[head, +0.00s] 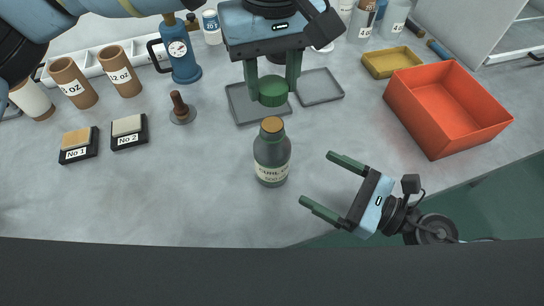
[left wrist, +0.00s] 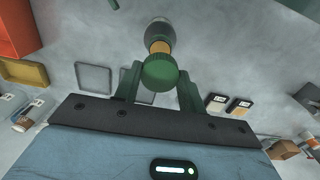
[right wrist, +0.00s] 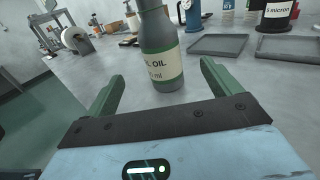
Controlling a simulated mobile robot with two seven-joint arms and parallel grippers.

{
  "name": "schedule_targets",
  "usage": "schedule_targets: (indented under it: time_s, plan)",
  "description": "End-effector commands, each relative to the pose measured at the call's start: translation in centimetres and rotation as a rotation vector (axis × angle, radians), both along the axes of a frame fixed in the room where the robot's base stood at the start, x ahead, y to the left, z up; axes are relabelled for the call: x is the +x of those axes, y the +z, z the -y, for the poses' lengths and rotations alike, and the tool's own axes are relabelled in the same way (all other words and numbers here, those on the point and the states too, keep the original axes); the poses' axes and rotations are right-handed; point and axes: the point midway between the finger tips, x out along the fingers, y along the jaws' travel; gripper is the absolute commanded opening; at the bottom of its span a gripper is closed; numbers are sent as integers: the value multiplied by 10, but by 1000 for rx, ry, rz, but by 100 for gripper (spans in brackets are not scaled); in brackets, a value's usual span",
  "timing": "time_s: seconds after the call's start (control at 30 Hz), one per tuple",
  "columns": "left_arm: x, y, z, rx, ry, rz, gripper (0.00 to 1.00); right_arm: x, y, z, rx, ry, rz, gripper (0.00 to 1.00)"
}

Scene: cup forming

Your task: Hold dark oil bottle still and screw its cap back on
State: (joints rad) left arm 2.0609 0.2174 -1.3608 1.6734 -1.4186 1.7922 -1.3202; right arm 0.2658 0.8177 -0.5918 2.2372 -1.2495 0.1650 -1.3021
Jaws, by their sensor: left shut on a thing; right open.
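The dark oil bottle (head: 271,158) stands upright and uncapped on the grey table, its tan neck top (head: 272,125) showing. It also shows in the right wrist view (right wrist: 158,45). My left gripper (head: 272,88) is shut on the green cap (head: 272,92), held above and behind the bottle in the head view. In the left wrist view the cap (left wrist: 160,71) sits between the fingers, with the bottle partly hidden beyond it. My right gripper (head: 326,180) is open, to the right of the bottle, its fingers pointing toward it; the bottle lies ahead of the fingertips, apart from them.
Two grey trays (head: 232,103) lie behind the bottle. An orange-red bin (head: 428,141) and a yellow tray (head: 371,71) are on the right. A small stamp-like tool (head: 181,115) and two numbered blocks (head: 76,154) are on the left. The table's front area left of the bottle is clear.

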Motion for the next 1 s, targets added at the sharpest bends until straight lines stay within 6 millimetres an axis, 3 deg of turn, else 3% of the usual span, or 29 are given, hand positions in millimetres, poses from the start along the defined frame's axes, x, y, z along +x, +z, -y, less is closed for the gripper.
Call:
schedule_targets:
  time_s: [0.4,1.0]
  plan:
    - [0,0,0,0,0,0,19,14,1,-22,1,-1,3,90]
    - [0,0,0,0,0,0,19,50,2,-79,5,-1,3,90]
